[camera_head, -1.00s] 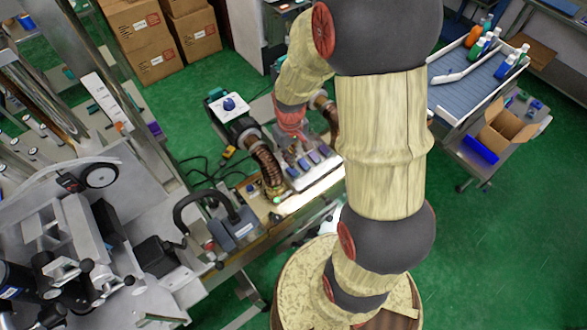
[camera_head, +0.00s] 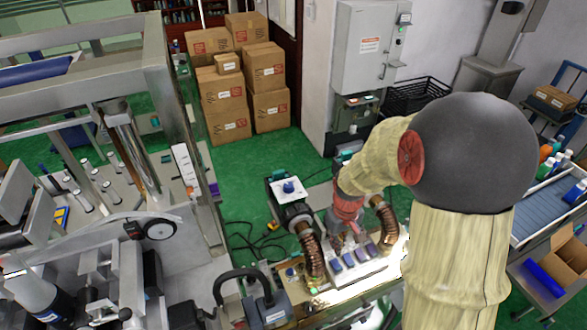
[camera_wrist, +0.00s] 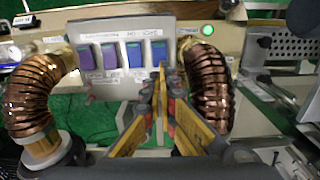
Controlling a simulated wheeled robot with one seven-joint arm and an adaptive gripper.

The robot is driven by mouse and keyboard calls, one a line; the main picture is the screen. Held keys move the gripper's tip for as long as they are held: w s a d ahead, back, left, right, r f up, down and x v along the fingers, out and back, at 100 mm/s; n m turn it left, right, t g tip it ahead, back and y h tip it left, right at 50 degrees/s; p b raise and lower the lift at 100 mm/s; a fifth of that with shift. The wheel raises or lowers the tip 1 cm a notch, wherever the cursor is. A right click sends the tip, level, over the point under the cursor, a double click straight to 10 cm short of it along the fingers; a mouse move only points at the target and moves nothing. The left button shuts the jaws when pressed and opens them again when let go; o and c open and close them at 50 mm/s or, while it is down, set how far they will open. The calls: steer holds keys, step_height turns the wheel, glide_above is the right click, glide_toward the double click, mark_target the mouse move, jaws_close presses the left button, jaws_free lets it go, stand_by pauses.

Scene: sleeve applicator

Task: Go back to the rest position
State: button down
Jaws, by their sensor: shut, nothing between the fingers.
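My gripper (camera_wrist: 161,75) shows in the wrist view with its two yellow-edged fingers brought together and nothing between them. Whether the fingertips touch the panel cannot be told.
A grey box with a black handle (camera_head: 268,310) stands to the left. Stacked cartons (camera_head: 268,85) and a grey cabinet (camera_head: 365,50) stand behind.

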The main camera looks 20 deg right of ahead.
steer(key=s+a+t+b, duration=0.5)
steer(key=s+a+b, duration=0.7)
steer(key=b, duration=1.4)
steer(key=shift+f+t, duration=0.2)
steer(key=shift+t, duration=0.1)
steer(key=shift+s+d, duration=0.1)
